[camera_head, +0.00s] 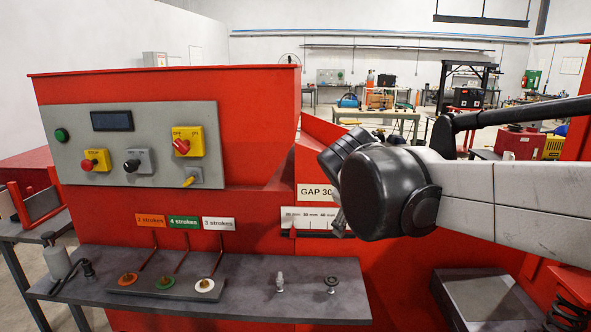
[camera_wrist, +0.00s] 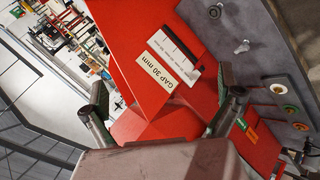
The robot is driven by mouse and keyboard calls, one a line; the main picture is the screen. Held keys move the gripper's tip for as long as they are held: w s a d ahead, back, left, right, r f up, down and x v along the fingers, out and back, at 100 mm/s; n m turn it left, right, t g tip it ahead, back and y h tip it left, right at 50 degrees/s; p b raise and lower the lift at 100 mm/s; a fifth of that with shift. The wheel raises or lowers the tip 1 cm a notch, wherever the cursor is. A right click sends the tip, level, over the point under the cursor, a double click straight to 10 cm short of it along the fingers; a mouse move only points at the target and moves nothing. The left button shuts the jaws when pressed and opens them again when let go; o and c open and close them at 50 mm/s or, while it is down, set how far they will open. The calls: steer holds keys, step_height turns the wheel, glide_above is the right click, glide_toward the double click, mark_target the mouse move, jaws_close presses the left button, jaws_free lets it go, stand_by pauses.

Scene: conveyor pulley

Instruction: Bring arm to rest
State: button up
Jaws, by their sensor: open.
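My gripper (camera_wrist: 164,108) is open and empty in the wrist view, its two dark fingers wide apart with the red machine (camera_wrist: 178,122) beyond them. In the head view my arm reaches in from the right, in front of the red machine (camera_head: 250,215). The black wrist joint hides most of the gripper there; only a small grey part shows below it. The label reading "GAP 30 mm" (camera_wrist: 153,70) is clear in the wrist view. In the head view the same label (camera_head: 312,191) is partly covered by the arm.
A control panel (camera_head: 82,130) with buttons and a red-yellow switch is above. A grey block (camera_head: 485,305) lies below my arm. Workbenches stand far behind.

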steer(key=s+d+f+m+g+y+b, duration=0.1)
steer(key=s+d+f+m, duration=0.2)
steer(key=s+f, duration=0.4)
steer(key=s+d+f+m+g+y+b, duration=0.1)
steer(key=s+f+m, duration=0.5)
steer(key=s, duration=1)
step_height(320, 180, down, 3)
steer(key=d+y, duration=0.1)
steer(key=d, duration=0.1)
steer(key=shift+s+d+r, duration=0.2)
steer(key=shift+s+d, duration=0.1)
steer(key=shift+s, duration=0.05)
